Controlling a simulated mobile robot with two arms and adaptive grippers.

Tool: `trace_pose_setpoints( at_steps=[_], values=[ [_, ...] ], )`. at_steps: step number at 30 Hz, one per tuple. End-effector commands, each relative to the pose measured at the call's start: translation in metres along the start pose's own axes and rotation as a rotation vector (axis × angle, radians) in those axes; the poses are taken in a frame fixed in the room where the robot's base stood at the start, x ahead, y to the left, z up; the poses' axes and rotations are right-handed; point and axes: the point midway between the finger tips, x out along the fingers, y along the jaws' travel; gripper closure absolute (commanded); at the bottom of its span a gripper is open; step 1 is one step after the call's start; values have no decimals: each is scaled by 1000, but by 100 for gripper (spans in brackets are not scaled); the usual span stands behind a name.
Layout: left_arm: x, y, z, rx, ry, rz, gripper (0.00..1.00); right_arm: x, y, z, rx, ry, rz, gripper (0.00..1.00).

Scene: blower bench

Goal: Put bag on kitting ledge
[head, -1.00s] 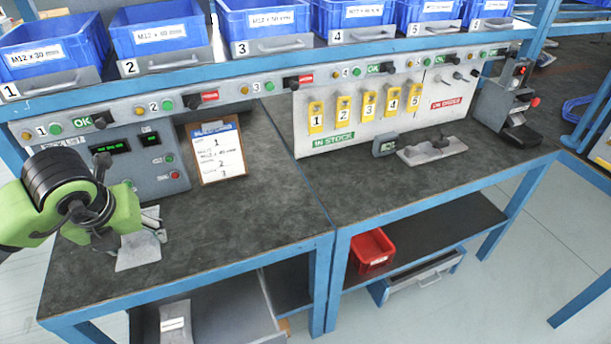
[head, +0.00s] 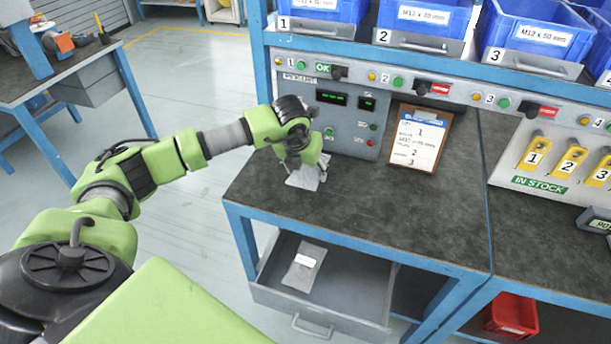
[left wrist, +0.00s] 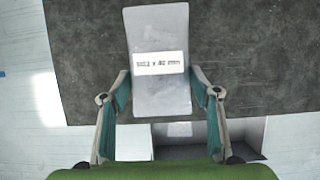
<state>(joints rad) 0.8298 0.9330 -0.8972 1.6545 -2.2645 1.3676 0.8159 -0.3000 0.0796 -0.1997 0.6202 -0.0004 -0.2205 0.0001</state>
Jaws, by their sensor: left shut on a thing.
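A pale grey bag (head: 306,179) hangs from my left gripper (head: 298,162) at the left end of the near workbench. In the left wrist view the bag (left wrist: 160,98) stands between the two fingers (left wrist: 160,84), with a white label that seems to read "M12 x 40 mm". The fingers are shut on its sides. The wrist view shows the dark bench top behind its upper part and the bench edge below. I cannot tell which surface is the kitting ledge. My right gripper is not in view.
A clipboard (head: 418,141) leans beside the control panel (head: 345,118). Blue bins (head: 425,18) stand on the shelf above. Below the bench an open drawer (head: 352,300) holds another labelled bag (head: 304,266). A red bin (head: 512,316) sits lower right. The bench top's middle (head: 370,215) is clear.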

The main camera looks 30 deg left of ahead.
Motion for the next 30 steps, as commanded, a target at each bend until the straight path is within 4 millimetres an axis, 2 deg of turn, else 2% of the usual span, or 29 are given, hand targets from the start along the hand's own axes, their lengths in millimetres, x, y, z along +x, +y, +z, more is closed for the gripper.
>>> trace_pose_setpoints(
  at_steps=[6,12,20,21,22,30],
  values=[
    [15,6,5,-2,-2,-1,78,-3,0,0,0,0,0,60],
    [38,5,-5,0,-1,-2,78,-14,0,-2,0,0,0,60],
    [44,5,-7,0,-4,-3,78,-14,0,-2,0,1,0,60],
    [44,6,-8,0,-1,-1,33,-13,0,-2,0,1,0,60],
    [44,6,-8,0,0,-1,27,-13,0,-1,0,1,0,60],
    [44,6,-8,0,-1,-1,27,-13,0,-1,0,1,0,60]
  ],
)
